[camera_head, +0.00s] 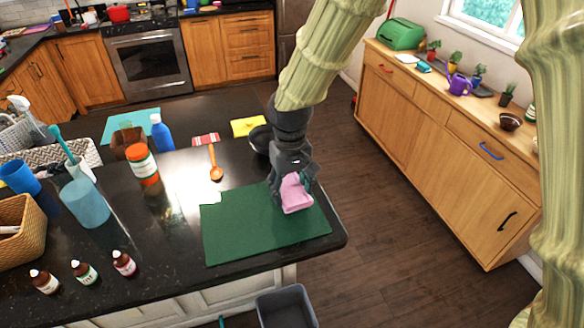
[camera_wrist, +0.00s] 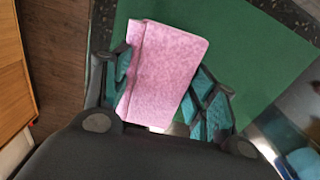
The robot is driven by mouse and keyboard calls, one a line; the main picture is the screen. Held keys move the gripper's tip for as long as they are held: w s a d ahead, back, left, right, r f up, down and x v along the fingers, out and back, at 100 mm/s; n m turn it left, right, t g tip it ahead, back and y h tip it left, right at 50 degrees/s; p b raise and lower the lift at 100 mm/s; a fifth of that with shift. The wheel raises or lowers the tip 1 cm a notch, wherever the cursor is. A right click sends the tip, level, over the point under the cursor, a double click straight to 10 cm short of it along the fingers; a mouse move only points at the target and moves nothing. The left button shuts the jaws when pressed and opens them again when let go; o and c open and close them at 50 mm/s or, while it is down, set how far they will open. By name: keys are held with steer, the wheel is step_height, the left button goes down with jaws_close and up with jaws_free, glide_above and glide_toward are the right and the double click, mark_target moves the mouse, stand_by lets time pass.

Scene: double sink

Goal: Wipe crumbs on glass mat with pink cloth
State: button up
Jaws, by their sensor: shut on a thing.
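My gripper (camera_head: 284,183) is shut on the pink cloth (camera_head: 297,195) over the right part of the green mat (camera_head: 240,232), which lies at the counter's right end. In the wrist view, the folded pink cloth (camera_wrist: 165,75) sits between the two teal-padded fingers of my gripper (camera_wrist: 163,80), with the green mat (camera_wrist: 255,60) behind it. I cannot tell whether the cloth touches the mat. No crumbs can be made out on the mat; part of it is hidden by my gripper and the cloth.
An orange spoon (camera_head: 215,166), a yellow cloth (camera_head: 248,126) and a dark pan (camera_head: 260,139) lie behind the mat. An orange-and-white jar (camera_head: 142,165) and small bottles (camera_head: 84,272) stand left. The counter's right edge is close to the mat. A grey bin (camera_head: 286,308) stands below.

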steer(key=r+p, duration=0.1)
steer(key=r, duration=0.1)
steer(key=shift+w+r+p, duration=0.2)
steer(key=shift+r+p, duration=0.15)
steer(key=shift+p, duration=0.05)
steer(key=shift+s+r+p, duration=0.1)
steer(key=shift+r+p, duration=0.55)
steer(key=shift+r, duration=0.25)
